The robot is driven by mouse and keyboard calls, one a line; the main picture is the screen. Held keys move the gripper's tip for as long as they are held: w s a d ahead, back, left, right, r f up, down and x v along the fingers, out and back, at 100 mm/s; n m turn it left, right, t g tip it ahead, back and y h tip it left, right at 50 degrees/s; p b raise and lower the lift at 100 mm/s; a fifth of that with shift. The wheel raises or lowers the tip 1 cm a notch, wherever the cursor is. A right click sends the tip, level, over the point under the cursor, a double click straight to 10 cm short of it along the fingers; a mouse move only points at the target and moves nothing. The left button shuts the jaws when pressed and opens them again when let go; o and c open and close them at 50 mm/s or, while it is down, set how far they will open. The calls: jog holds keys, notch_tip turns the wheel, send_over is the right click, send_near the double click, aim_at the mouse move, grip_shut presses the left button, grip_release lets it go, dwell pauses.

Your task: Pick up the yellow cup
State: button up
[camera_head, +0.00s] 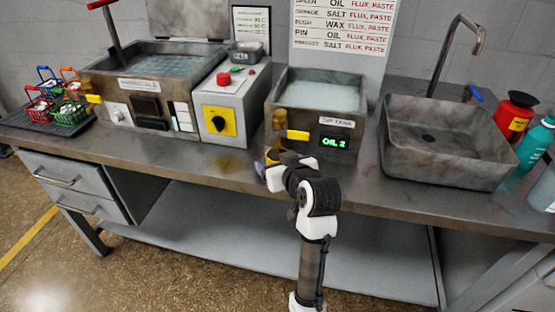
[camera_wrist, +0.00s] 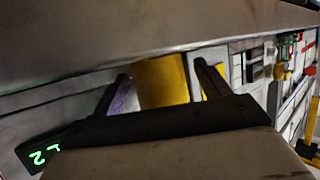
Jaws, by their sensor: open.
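The yellow cup (camera_wrist: 163,84) shows in the wrist view as a plain yellow shape between the two dark fingers of my gripper (camera_wrist: 162,72). The fingers are open, one on each side of it, with gaps visible. I cannot tell whether its lower part is between the fingers or just beyond them. In the head view the yellow cup (camera_head: 271,157) is mostly hidden behind my gripper (camera_head: 265,166), at the bench's front edge before the dip tank.
A purple object (camera_wrist: 122,101) sits beside the left finger. The dip tank (camera_head: 345,125) with its green "OIL 2" display stands just behind. A control box (camera_head: 218,120) is left, a sink (camera_head: 440,140) right. Small coloured baskets (camera_head: 68,112) stand far left.

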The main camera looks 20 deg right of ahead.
jog(key=shift+w+f, duration=0.15)
jog(key=shift+w, duration=0.2)
jog(key=c, duration=1.2)
jog(key=shift+s+a, duration=0.1)
jog(key=shift+a, duration=0.05)
